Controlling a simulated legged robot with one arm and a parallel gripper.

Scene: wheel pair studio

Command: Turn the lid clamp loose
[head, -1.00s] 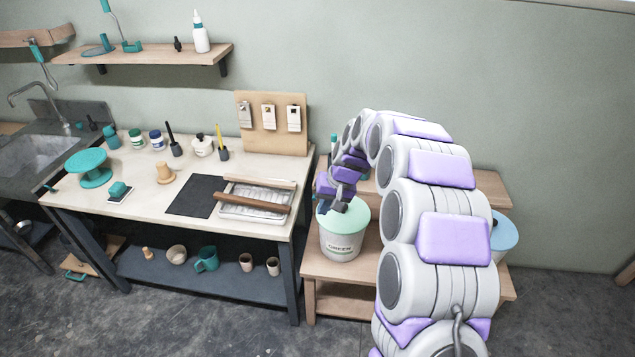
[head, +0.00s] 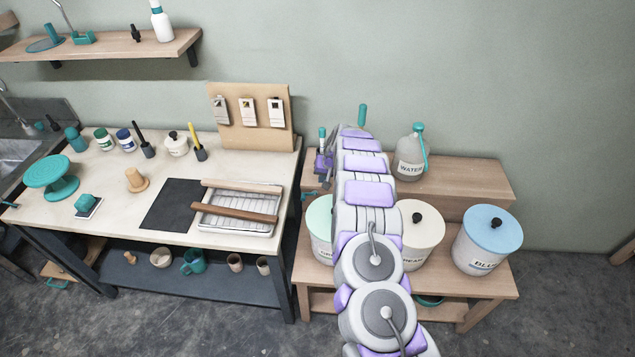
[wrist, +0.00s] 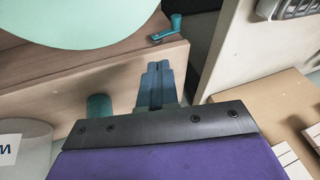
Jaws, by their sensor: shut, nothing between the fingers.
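My gripper (wrist: 158,85) is shut with nothing between its fingers. In the wrist view a small teal crank-like handle (wrist: 170,29) lies past the fingertips, up and to the right, apart from them. It looks like the clamp, by a wooden edge. The pale green lid (wrist: 70,18) fills the upper left of the wrist view. In the head view my arm partly hides the green-lidded bucket (head: 320,220), and a bit of teal (head: 309,196) shows at its left. In the head view my gripper (head: 322,165) is small, above the bucket's back side.
A cream bucket (head: 424,240) and a blue-lidded bucket (head: 487,245) stand to the right on the wooden stand. A water bottle (head: 410,155) is on the raised back step. The workbench (head: 120,220) with a tray (head: 240,225) is close on the left. A teal post (wrist: 98,106) is left of my fingers.

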